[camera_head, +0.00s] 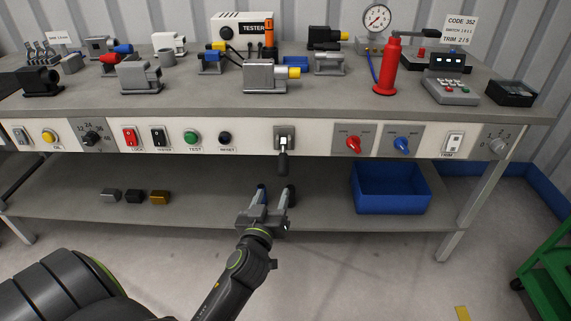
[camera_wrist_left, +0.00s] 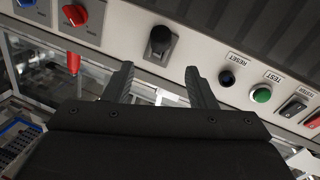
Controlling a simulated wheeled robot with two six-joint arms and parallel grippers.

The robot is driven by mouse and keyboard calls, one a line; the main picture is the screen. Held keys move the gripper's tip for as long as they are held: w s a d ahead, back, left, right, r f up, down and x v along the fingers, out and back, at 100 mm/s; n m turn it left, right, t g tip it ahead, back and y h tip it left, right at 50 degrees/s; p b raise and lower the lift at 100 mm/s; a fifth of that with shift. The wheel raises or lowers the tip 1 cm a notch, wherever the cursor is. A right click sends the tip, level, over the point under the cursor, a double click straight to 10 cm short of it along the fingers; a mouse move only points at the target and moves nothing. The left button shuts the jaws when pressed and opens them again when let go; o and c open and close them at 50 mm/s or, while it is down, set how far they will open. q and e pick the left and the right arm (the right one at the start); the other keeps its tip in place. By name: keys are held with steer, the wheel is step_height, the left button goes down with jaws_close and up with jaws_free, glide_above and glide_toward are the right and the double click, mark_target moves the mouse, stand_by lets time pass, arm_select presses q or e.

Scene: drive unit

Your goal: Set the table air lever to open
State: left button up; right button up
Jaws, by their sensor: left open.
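A black-handled lever (camera_head: 283,162) hangs down from a small plate at the middle of the bench's front panel. In the left wrist view its dark knob (camera_wrist_left: 160,40) shows beyond the fingers. A red lever (camera_head: 353,144) and a blue lever (camera_head: 401,145) sit on grey plates to its right. Their labels are too small to read, so I cannot tell which lever is the table air one. My left gripper (camera_head: 275,194) is open and empty, below and in front of the black-handled lever, apart from it. My right gripper is not in view.
A reset button (camera_head: 225,138) and a green test button (camera_head: 191,137) are left of the black-handled lever. A red bottle-shaped thing (camera_head: 385,70) stands on the bench top (camera_head: 330,105).

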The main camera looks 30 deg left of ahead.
mark_target(284, 162)
arm_select(q)
steer(key=x, duration=1.4)
steer(key=shift+w+a+b, duration=0.1)
steer(key=shift+w+b, duration=0.15)
steer(key=shift+b, duration=0.05)
jaws_close()
